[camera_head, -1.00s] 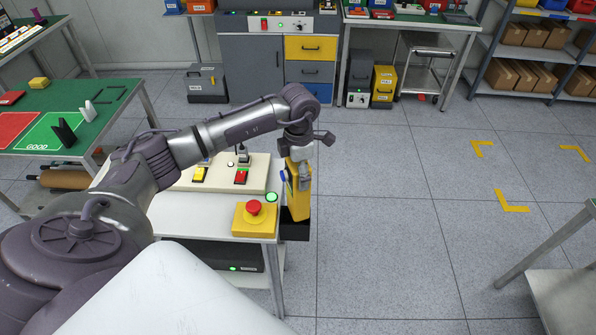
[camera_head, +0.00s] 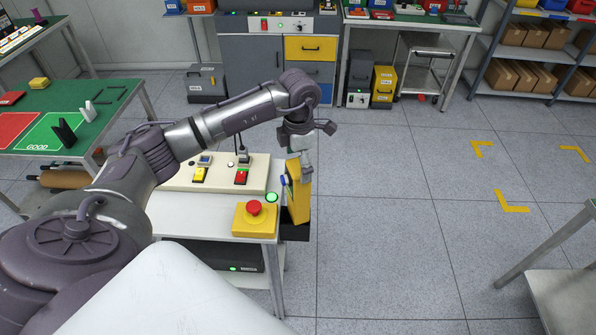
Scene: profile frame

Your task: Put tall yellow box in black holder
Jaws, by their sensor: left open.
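The tall yellow box (camera_head: 299,204) stands roughly upright in the black holder (camera_head: 295,230) at the right side of the white table. Its lower end is inside the holder, and a blue part shows on its left side. My left gripper (camera_head: 305,166) is open and hangs at the top of the box, with its fingers close around or beside the upper end. Whether a finger touches the box cannot be told. My right gripper is not in view.
On the white table (camera_head: 190,219) are a red emergency button on a yellow base (camera_head: 254,217) and a cream panel (camera_head: 262,175) with yellow and red devices. A green table (camera_head: 101,100) stands at left.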

